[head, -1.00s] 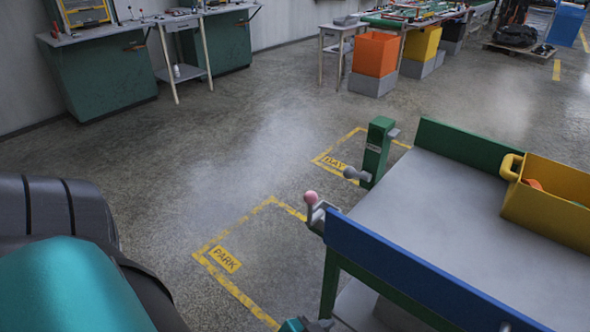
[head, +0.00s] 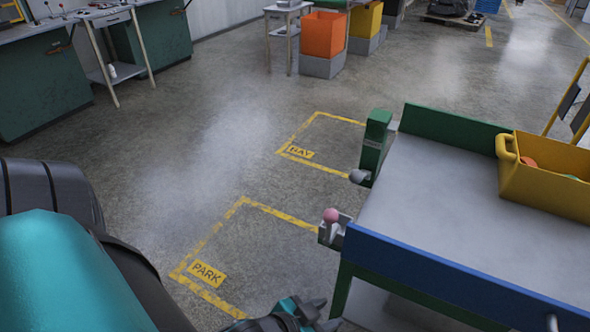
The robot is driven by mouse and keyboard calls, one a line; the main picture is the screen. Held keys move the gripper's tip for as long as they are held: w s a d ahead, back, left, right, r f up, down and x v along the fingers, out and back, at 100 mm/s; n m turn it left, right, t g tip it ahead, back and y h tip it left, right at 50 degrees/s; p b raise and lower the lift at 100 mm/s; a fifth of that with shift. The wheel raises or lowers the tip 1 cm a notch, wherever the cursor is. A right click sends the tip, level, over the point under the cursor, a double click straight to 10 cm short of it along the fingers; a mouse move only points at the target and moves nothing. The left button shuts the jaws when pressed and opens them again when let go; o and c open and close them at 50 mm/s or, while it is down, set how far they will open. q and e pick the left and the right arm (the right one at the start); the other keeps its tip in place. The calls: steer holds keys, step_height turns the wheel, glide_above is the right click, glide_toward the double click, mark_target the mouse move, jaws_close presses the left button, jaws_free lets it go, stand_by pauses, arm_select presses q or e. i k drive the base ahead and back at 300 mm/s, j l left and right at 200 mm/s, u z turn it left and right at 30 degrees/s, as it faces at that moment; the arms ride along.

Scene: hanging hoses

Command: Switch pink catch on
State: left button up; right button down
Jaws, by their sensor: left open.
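The pink catch is a short grey lever with a pink knob (head: 331,215). It sits on a grey bracket at the left corner of the cart (head: 440,195), at the end of the cart's blue side rail. The lever stands up, leaning slightly left. My left gripper (head: 322,314) is at the bottom edge of the picture, below the catch and apart from it. Its dark fingers are open and empty, pointing right beside the cart's green leg. Part of it is cut off by the frame. My right gripper is out of view.
A green post (head: 375,143) with a grey knob (head: 359,176) stands at the cart's far left corner. A yellow bin (head: 545,185) holding items sits on the cart. The floor left of the cart, with yellow PARK (head: 207,273) and BAY markings, is clear.

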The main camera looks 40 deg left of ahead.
mark_target(330, 216)
steer(key=j, duration=0.45)
steer(key=k+j+z, duration=0.15)
steer(key=j, duration=0.75)
steer(key=k+j+z, duration=0.15)
steer(key=j, duration=0.3)
steer(key=k+j, duration=0.1)
steer(key=j, duration=0.35)
steer(key=k+j, duration=0.1)
steer(key=j, duration=0.4)
steer(key=k+j, duration=0.1)
steer(key=j, duration=0.35)
steer(key=k+j, duration=0.1)
steer(key=j, duration=0.35)
